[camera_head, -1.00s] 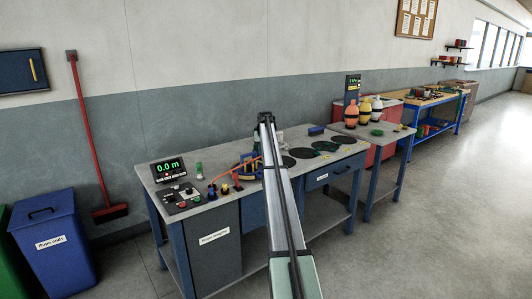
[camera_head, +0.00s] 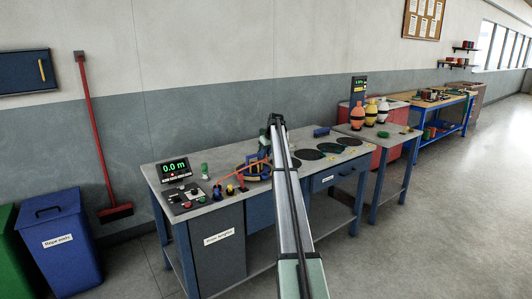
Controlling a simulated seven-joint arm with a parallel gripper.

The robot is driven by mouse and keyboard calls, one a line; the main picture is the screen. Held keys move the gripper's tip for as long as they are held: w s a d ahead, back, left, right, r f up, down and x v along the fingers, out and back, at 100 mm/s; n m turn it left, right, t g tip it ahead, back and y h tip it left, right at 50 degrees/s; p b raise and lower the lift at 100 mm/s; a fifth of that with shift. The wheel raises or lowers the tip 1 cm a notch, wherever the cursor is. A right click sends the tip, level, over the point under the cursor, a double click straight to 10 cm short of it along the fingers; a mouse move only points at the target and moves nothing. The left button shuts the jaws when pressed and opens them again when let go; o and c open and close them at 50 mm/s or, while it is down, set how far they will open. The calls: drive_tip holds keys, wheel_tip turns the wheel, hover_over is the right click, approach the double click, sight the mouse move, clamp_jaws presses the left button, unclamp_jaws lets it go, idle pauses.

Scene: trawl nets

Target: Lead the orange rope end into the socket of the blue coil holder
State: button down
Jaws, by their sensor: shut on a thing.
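The blue coil holder (camera_head: 243,174) stands on the grey workbench, left of my arm, with a dark round base and a bit of yellow. The orange rope (camera_head: 232,176) rises from the small coloured fittings at the left up to the right, past the holder. My gripper (camera_head: 265,149) is small and partly hidden beside my arm, above the holder's right side. It is shut on the orange rope near its upper right end. The rope end itself and the holder's socket are too small to make out, so I cannot tell whether they touch.
A length display (camera_head: 175,169) reading 0.0 m and a control box (camera_head: 187,198) sit at the bench's left. Several dark discs (camera_head: 308,154) lie to the right of my arm. A blue block (camera_head: 321,132) stands behind them.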

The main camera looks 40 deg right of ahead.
drive_tip(key=shift+f, duration=3.6)
drive_tip(key=shift+f, duration=0.65)
drive_tip(key=c, duration=0.9)
unclamp_jaws()
drive_tip(key=shift+o, duration=0.2)
drive_tip(key=v, duration=1.3)
drive_tip(key=shift+s+r, duration=0.2)
drive_tip(key=shift+r, duration=0.1)
drive_tip(key=shift+m, duration=0.3)
